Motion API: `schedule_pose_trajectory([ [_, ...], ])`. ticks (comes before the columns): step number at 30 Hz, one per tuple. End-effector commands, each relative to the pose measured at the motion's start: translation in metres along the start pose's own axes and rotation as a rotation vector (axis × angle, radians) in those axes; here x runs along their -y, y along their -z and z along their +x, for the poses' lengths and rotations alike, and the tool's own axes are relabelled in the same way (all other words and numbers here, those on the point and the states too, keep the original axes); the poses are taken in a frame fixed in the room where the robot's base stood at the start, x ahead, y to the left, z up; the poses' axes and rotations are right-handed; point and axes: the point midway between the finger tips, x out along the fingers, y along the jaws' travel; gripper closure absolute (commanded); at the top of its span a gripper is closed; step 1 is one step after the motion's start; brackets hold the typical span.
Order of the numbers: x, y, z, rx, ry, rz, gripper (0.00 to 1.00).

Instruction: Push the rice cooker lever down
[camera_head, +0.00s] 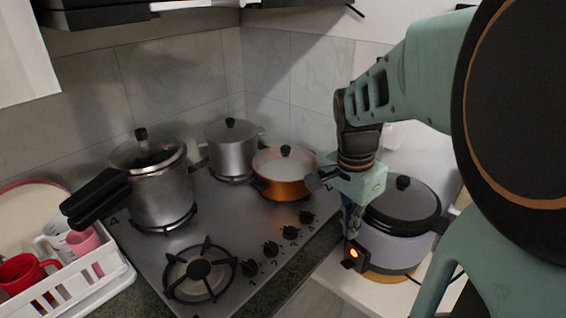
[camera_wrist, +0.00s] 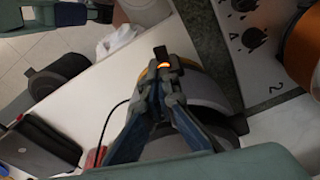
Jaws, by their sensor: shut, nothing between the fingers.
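The rice cooker (camera_head: 395,245) stands on a white counter right of the stove. It has a pale body and a dark lid with a black knob. A small black lever housing (camera_head: 352,258) with a glowing orange light sticks out at its lower front. My gripper (camera_head: 350,236) is shut and points down just above this lever. In the wrist view the shut fingertips of my gripper (camera_wrist: 165,68) are at the orange light, with the black lever part (camera_wrist: 160,52) just beyond them. I cannot tell whether they touch. The fingers partly hide the cooker (camera_wrist: 208,90) there.
The stove (camera_head: 225,215) holds a pressure cooker (camera_head: 160,185), a steel pot (camera_head: 231,150) and an orange pan (camera_head: 284,175). A white rack (camera_head: 75,285) with cups is at the left. A cord (camera_wrist: 112,120) runs beside the cooker over the white counter (camera_wrist: 100,85).

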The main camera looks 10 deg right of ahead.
Motion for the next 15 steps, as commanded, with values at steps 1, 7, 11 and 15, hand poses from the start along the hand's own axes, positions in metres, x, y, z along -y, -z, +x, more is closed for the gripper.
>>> schedule_pose_trajectory([
  [1,0.0,0.0,0.0,0.0,0.0,0.001,1.0],
  [7,-0.001,-0.001,0.011,0.003,-0.003,0.001,1.0],
  [11,-0.001,-0.001,0.033,0.005,-0.004,0.002,1.0],
  [15,-0.001,-0.001,0.06,0.005,-0.003,0.003,1.0],
])
